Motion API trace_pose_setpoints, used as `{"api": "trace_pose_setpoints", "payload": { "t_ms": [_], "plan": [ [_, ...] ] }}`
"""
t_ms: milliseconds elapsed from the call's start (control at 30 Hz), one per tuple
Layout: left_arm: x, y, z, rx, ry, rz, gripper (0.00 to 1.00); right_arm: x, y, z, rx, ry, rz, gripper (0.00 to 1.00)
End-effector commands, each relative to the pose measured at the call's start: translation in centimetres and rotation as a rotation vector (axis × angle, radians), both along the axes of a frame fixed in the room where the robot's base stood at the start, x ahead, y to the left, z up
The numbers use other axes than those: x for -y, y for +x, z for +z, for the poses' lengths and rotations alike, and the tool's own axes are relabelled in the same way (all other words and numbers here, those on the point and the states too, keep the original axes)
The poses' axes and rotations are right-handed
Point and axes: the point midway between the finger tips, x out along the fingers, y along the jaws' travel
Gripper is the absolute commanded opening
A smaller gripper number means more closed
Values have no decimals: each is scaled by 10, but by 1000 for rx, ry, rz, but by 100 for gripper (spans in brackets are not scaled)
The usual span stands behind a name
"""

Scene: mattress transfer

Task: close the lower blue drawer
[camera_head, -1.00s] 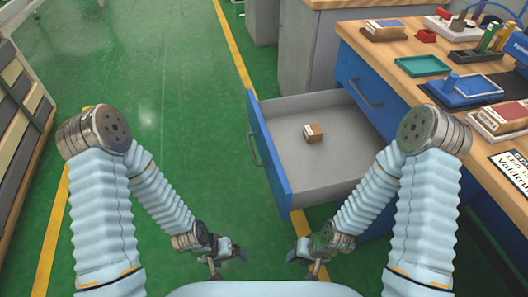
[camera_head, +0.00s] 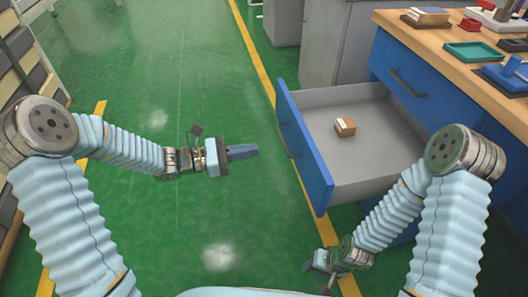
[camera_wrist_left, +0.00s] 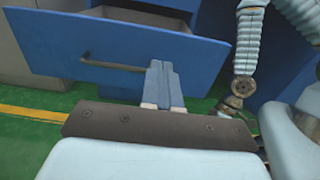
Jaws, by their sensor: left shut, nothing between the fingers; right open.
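The lower blue drawer (camera_head: 308,153) stands pulled out from the workbench, its blue front facing left and its grey inside showing. A small brown box (camera_head: 345,126) lies in it. In the left wrist view the drawer front (camera_wrist_left: 120,45) spans the upper part, with its dark bar handle (camera_wrist_left: 112,65). My left gripper (camera_head: 256,151) is shut and empty, pointing at the drawer front from the left, with a gap between them. In the left wrist view its closed fingers (camera_wrist_left: 160,70) overlap the drawer front near the handle's right end. My right gripper (camera_head: 323,275) is open and low, below the drawer's near corner.
The wooden workbench top (camera_head: 428,44) at right holds a green tray (camera_head: 473,52) and several small items. An upper blue drawer (camera_head: 400,75) is shut. Grey cabinets (camera_head: 335,45) stand behind. Green floor (camera_head: 200,80) lies clear to the left.

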Motion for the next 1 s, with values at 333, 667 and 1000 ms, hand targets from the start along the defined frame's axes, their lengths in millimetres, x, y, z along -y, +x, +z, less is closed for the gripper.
{"api": "trace_pose_setpoints", "payload": {
  "t_ms": [333, 667, 1000],
  "plan": [
    [70, 21, -1, -1, 3, -7, 0, 0, 0, 0, 0, 0, 0, 40],
    [115, 36, -1, -1, 5, -4, 0, -1, 0, 1, 0, 1, 1, 40],
    [121, 38, -1, -2, 5, -3, 0, -1, 0, 1, 0, 1, 1, 40]
  ]
}}
